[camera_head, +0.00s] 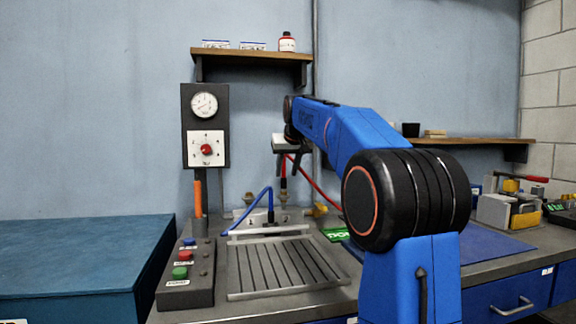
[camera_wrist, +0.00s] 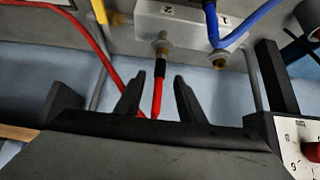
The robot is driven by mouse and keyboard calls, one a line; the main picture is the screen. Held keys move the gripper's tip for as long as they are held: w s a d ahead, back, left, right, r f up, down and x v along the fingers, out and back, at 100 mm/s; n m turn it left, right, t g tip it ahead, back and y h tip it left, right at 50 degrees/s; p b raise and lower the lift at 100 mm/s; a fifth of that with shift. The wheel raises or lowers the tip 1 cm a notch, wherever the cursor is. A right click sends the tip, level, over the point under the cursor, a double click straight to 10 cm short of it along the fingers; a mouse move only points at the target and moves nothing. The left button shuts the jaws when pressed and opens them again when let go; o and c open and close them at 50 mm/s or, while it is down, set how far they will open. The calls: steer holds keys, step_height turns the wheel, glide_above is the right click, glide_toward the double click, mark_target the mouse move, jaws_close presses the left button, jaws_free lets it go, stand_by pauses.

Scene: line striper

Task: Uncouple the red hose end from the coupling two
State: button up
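The red hose end (camera_head: 283,183) stands upright above the coupling block (camera_head: 262,217). In the wrist view its black sleeve (camera_wrist: 160,68) meets the metal fitting of coupling two (camera_wrist: 161,47), beside the label 2. My gripper (camera_head: 290,166) is above the block in the head view. In the wrist view my gripper (camera_wrist: 157,83) has its two dark fingers apart, on either side of the red hose, with a visible gap each side. The red hose (camera_head: 318,186) loops away to the right. Its bend near the gripper is partly hidden by my gripper.
The dial post (camera_head: 205,130) and button box (camera_head: 187,272) stand left. A slotted tray (camera_head: 285,266) lies in front. A shelf (camera_head: 250,56) is above.

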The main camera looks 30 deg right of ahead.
mark_target(284, 180)
steer(key=shift+x, duration=2.5)
steer(key=shift+r, duration=0.1)
jaws_close()
